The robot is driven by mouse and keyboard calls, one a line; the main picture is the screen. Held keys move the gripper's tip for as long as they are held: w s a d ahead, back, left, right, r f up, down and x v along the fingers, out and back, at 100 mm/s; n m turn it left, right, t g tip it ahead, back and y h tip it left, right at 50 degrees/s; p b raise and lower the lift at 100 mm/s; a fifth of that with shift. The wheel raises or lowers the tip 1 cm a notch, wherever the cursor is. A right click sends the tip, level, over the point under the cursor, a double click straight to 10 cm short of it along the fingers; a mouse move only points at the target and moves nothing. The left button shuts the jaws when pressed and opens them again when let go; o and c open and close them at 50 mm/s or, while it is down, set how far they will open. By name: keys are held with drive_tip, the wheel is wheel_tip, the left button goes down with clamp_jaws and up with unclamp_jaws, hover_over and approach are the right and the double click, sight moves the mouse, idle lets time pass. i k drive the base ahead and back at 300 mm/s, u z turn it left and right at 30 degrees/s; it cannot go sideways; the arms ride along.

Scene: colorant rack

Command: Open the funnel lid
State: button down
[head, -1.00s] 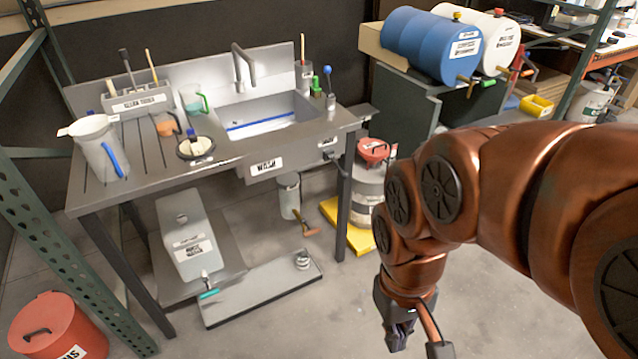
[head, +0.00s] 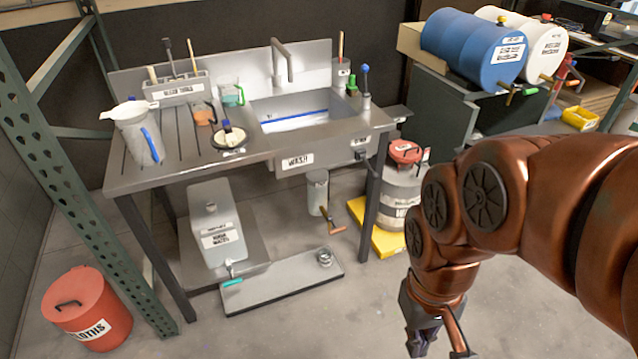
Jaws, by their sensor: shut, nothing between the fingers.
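A red round lid (head: 406,151) with a dark handle sits on top of a grey labelled drum (head: 401,190); it looks like the funnel lid and appears closed. The drum stands on a yellow tray (head: 362,212) on the floor, right of the sink bench. My gripper (head: 424,343) hangs low at the bottom right, pointing down. It is shut and empty, in front of the drum and apart from it. My arm passes close to the drum's right side in the picture.
The steel sink bench (head: 262,160) holds a white jug (head: 137,135) and other tools. Below it are a white container (head: 211,235) and a grey floor tray (head: 280,292). A red cloths bin (head: 87,312) stands at left. Blue and white barrels (head: 463,45) lie at right. The front floor is clear.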

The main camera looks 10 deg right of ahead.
sight(401, 149)
drive_tip(key=k, duration=0.45)
drive_tip(key=z, duration=0.85)
drive_tip(key=i, duration=1)
drive_tip(key=u, duration=0.55)
drive_tip(key=i, duration=0.6)
drive_tip(key=u, duration=0.6)
